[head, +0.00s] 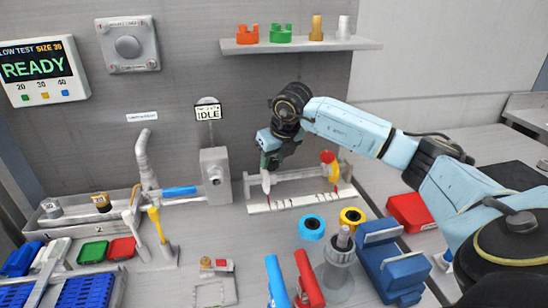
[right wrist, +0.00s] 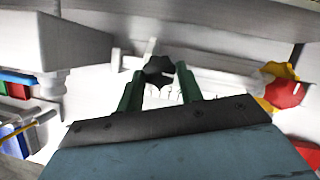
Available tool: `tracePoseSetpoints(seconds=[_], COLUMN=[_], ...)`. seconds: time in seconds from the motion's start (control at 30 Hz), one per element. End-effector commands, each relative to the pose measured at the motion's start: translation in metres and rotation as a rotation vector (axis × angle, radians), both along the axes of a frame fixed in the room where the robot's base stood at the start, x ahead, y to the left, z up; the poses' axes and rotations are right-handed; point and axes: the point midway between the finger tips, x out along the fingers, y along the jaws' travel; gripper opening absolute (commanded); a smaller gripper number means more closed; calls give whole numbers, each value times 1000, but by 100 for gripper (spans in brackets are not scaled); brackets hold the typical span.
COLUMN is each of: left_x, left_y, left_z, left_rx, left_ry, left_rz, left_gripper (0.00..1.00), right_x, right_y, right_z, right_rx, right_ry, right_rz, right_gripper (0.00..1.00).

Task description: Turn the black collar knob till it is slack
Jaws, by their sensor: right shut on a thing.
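The black collar knob (right wrist: 159,68) shows in the right wrist view, a dark lobed knob between the tips of two green fingers. My right gripper (right wrist: 160,82) is shut on it, one finger on each side. In the head view my right gripper (head: 268,163) points down at the left part of a pale pipe fitting (head: 294,176) at the back of the bench; the knob itself is hidden there by the gripper. My left gripper is not in view.
A red and yellow knob (head: 328,166) stands to the right on the same fitting. A grey box (head: 215,173) on the pipe is close on the left. Blue and yellow rings (head: 312,226) and blue and red handled tools (head: 308,280) stand in front. A shelf (head: 300,46) hangs above.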

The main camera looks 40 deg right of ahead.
Motion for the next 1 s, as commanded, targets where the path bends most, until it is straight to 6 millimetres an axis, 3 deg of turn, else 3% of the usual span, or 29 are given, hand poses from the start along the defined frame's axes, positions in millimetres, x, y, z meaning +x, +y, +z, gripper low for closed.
tracePoseSetpoints(seconds=[0.33,0.37,0.5,0.8,1.0], left_x=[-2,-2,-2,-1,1], left_y=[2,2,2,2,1], left_z=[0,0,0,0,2], left_rx=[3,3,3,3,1], left_ry=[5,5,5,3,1], left_rz=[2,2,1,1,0], left_gripper=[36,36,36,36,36], right_x=[4,4,3,1,-8], right_y=[-2,-2,-1,-1,0], right_z=[6,6,5,4,26], right_rx=[-2,-2,-2,-1,-3], right_ry=[-21,-21,-15,-8,-10], right_rz=[-5,-4,-3,-2,-2], right_gripper=[14,40,58,58,58])
